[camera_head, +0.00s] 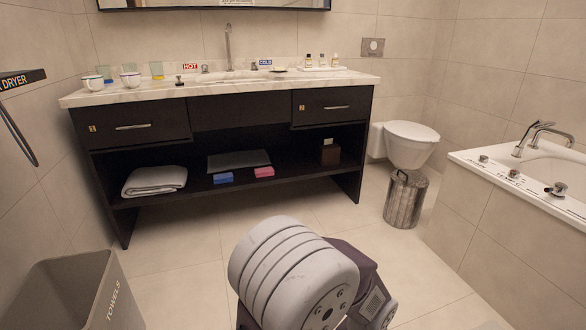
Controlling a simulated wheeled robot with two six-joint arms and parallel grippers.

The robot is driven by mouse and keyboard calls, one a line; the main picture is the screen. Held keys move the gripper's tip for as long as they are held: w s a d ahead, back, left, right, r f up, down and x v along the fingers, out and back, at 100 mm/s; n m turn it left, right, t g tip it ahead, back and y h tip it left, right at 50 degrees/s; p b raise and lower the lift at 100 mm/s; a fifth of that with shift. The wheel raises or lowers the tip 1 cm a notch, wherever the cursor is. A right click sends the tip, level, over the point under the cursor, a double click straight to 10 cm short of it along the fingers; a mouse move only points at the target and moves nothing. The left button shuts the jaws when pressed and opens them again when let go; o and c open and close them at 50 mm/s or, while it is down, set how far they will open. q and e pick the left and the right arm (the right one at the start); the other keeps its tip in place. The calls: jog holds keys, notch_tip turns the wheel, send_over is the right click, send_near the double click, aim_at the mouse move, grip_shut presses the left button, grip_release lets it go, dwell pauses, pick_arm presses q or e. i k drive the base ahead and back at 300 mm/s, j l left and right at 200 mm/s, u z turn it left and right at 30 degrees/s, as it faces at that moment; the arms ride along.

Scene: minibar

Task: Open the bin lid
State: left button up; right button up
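A small cylindrical metal bin (405,203) stands upright on the tiled floor at the right, between the toilet and the bathtub. Its top, around the lid (410,179), looks dark and roughly level, and appears closed, though it is small in the view. Neither of my grippers shows in the head view. A pale, banded link of my own arm fills the lower middle, and no fingers can be seen on it.
A white toilet (410,137) is just behind the bin. The bathtub (480,215) stands to its right. A dark vanity (240,118) with an open shelf spans the back. A grey towels bin (72,290) is at the lower left. Floor (345,205) left of the metal bin is clear.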

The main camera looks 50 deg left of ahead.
aim_at(411, 178)
jog(key=u, duration=0.8)
jog(key=i+u, duration=0.15)
jog(key=i, duration=0.25)
